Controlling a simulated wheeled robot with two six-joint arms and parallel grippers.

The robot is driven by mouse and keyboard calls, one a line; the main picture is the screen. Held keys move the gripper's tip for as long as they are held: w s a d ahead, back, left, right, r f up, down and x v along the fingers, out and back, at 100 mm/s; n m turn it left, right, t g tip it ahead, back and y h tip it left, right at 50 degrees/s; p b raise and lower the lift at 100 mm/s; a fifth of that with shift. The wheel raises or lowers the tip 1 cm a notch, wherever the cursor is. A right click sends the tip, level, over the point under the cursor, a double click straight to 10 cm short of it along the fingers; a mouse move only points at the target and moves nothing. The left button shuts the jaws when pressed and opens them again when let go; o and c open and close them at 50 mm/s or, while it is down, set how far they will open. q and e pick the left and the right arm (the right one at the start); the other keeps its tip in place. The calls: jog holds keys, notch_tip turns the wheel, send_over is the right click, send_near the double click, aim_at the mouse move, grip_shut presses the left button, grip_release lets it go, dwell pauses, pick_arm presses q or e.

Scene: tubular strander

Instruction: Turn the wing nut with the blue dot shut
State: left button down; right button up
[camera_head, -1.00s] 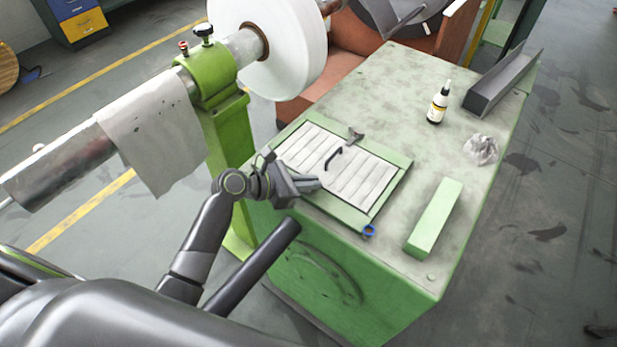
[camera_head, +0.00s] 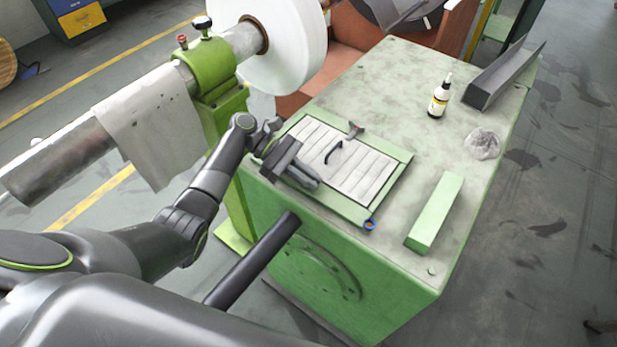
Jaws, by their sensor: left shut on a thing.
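A pale slatted panel (camera_head: 352,172) with a dark handle (camera_head: 333,151) lies in a green frame on the cabinet top. A small grey wing nut (camera_head: 355,130) shows at the frame's far edge; I see no blue dot on it. My left gripper (camera_head: 316,184) is shut at the middle of the frame's near edge, opposite that nut. Its fingers hide what they hold, apparently the other wing nut, so no blue dot shows there. My right gripper is out of view.
The green cabinet top (camera_head: 400,85) also holds a green block (camera_head: 434,213), a crumpled grey rag (camera_head: 482,144), a small bottle (camera_head: 439,96) and a dark metal channel (camera_head: 502,74). A green post (camera_head: 229,130) carrying a roller stands left of my gripper.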

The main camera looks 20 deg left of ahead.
pick_arm(q)
jog(key=shift+f+m+g+y, duration=0.1)
jog(key=shift+m+g+y, duration=0.3)
jog(key=shift+m+g, duration=0.3)
jog(key=shift+s+g, duration=0.1)
jog(key=shift+g, duration=0.2)
jog(key=c, duration=1.6)
grip_release()
jog(key=shift+o, duration=0.2)
